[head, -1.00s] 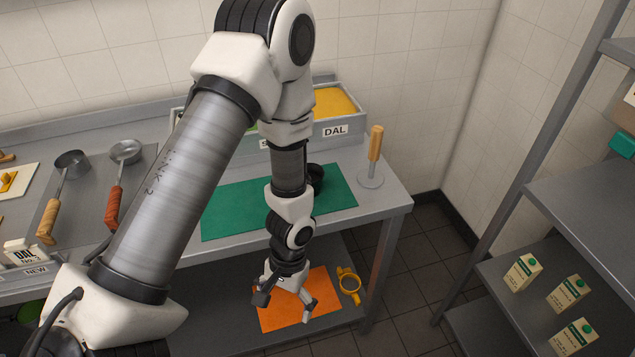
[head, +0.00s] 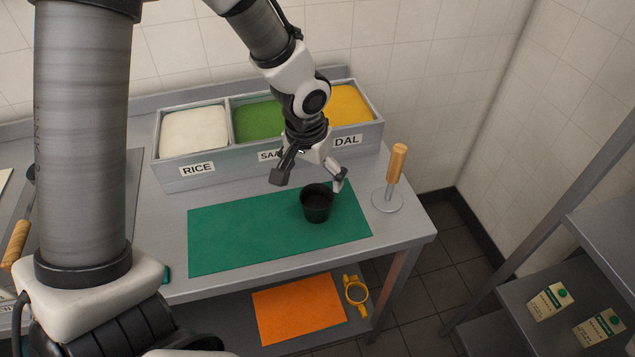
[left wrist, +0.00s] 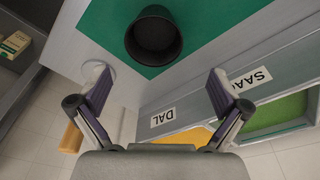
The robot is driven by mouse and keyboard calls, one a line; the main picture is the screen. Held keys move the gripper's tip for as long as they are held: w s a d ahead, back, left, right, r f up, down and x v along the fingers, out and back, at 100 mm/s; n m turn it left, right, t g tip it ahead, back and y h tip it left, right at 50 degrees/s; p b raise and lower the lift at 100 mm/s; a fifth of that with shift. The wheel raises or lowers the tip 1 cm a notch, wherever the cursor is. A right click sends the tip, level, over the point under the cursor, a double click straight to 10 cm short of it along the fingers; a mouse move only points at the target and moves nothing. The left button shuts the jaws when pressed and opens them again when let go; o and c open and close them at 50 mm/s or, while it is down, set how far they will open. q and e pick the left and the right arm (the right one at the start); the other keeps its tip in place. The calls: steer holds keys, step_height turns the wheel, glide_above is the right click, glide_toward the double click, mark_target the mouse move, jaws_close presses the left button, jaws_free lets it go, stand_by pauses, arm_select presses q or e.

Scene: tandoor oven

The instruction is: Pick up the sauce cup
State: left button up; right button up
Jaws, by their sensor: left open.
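The sauce cup (head: 316,205) is a small black cup standing upright on the right part of the green mat (head: 230,235). In the left wrist view the cup (left wrist: 153,38) shows its dark open mouth, ahead of the fingers and roughly centred between them. My left gripper (head: 309,181) is open and empty, just behind and above the cup. One finger is to the left of the cup and the other is near its right rim; whether that finger touches it I cannot tell. In the left wrist view both fingers of the gripper (left wrist: 158,88) are spread wide. My right gripper is not in view.
A bin with rice, green and yellow sections (head: 186,172) stands behind the mat. A wooden-handled tool (head: 396,165) on a round base stands to the right of the cup. An orange mat (head: 300,310) and a yellow ring-shaped item (head: 356,291) lie on the lower shelf.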

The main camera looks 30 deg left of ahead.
mark_target(317, 204)
arm_select(q)
steer(key=shift+d+f, duration=0.1)
steer(key=shift+f, duration=0.4)
steer(key=shift+s+d+f, duration=0.5)
steer(key=shift+s+f, duration=0.05)
steer(key=shift+f, duration=0.15)
steer(key=f, duration=0.3)
steer(key=w+f+b, duration=0.1)
steer(key=shift+w+a+f, duration=0.1)
steer(key=shift+a+f, duration=0.15)
steer(key=shift+f, duration=0.05)
steer(key=shift+w+f, duration=0.1)
steer(key=shift+w, duration=0.05)
steer(key=shift+s+d+r, duration=0.1)
steer(key=shift+s+r, duration=0.15)
steer(key=shift+c, duration=1.3)
steer(key=shift+s, duration=0.1)
steer(key=c, duration=0.5)
steer(key=shift+c, duration=0.2)
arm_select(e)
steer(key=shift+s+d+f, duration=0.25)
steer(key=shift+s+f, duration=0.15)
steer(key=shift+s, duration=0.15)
arm_select(q)
steer(key=shift+c, duration=0.4)
